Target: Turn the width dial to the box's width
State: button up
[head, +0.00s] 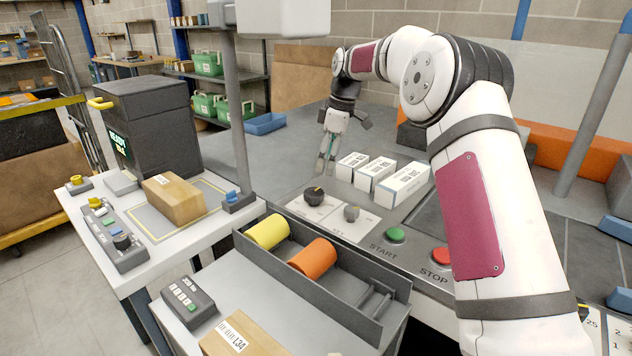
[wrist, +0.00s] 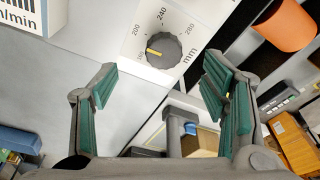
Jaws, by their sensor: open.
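The dial marked in mm (wrist: 174,48) is a dark round knob on a white plate in the wrist view. A dark dial (head: 314,195) and a smaller grey knob (head: 351,213) show in the head view. My gripper (head: 327,160) is open and empty, above and behind the dials. In the wrist view its green-padded fingers (wrist: 160,78) are spread, with the dial beyond them, apart from it. A cardboard box (head: 174,199) sits on the left table inside a yellow outline.
Three white cartons (head: 374,174) stand right behind the dials. Green START (head: 396,235) and red STOP (head: 441,257) buttons lie to the right. A trough (head: 330,300) holds yellow and orange rolls. Another labelled box (head: 245,335) is in front. A grey post rises by the left table.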

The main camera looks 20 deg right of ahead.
aim_at(315, 192)
jog(key=shift+m+t+y, duration=0.9)
jog(key=x, duration=0.3)
jog(key=s+x, duration=0.1)
jog(key=x, duration=0.3)
jog(key=p+x, duration=0.1)
jog(key=x, duration=0.2)
jog(key=shift+s+f, duration=0.25)
jog(key=shift+f, duration=0.1)
jog(key=c, duration=1.1)
